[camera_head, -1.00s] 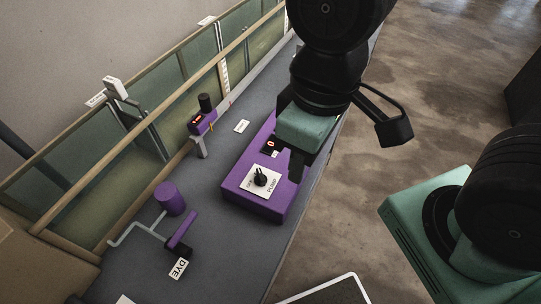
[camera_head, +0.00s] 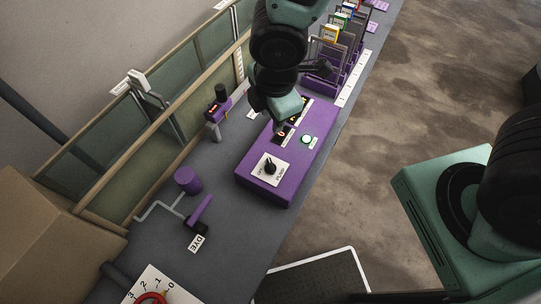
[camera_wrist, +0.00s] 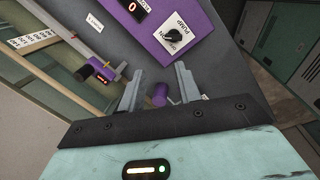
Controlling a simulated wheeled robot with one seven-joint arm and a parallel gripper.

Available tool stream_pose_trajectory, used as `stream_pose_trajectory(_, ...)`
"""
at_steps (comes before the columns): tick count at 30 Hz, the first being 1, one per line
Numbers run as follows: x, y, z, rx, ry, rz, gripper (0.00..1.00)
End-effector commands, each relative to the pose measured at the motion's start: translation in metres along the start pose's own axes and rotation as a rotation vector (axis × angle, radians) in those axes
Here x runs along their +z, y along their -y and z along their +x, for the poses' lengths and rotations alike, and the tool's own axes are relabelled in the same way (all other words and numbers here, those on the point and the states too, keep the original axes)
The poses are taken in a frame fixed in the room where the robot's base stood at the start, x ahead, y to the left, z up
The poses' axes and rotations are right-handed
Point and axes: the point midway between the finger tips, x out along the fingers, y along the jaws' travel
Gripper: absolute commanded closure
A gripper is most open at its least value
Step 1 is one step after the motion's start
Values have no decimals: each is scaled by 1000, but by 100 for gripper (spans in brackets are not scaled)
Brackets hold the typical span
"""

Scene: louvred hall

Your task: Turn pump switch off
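The pump switch (camera_head: 270,168) is a black rotary knob on a white plate marked PUMP. It sits at the near end of a purple control box (camera_head: 262,194). I cannot tell surely which setting it points to. My gripper (camera_head: 283,118) is above the far part of the box, beyond the knob, and partly hides the box top. In the wrist view the knob (camera_wrist: 173,35) shows at the top, beyond the fingertips and apart from them. My gripper (camera_wrist: 157,80) is open there, with nothing between its fingers.
The box also carries a display reading 0 (camera_head: 282,134) and a green-lit button (camera_head: 307,139). A purple crank marked DYE (camera_head: 200,210) and a small purple device (camera_head: 216,110) stand to the left. A purple rack (camera_head: 335,75) stands behind. A dial plate (camera_head: 150,285) lies nearest.

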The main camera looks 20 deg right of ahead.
Motion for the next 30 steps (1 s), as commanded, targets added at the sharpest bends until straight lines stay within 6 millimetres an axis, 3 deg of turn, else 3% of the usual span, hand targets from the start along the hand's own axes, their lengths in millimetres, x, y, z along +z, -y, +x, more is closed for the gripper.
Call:
stream_pose_trajectory(5, -10, -13, 32, -12, -15, -539, 66)
stream_pose_trajectory(9, -12, -6, 63, -42, -53, -930, 66)
stream_pose_trajectory(13, -11, 7, 83, -75, -93, -1185, 66)
stream_pose_trajectory(18, -8, 15, 97, -97, -122, -1327, 66)
stream_pose_trajectory(30, -10, 22, 143, -97, -124, -1335, 66)
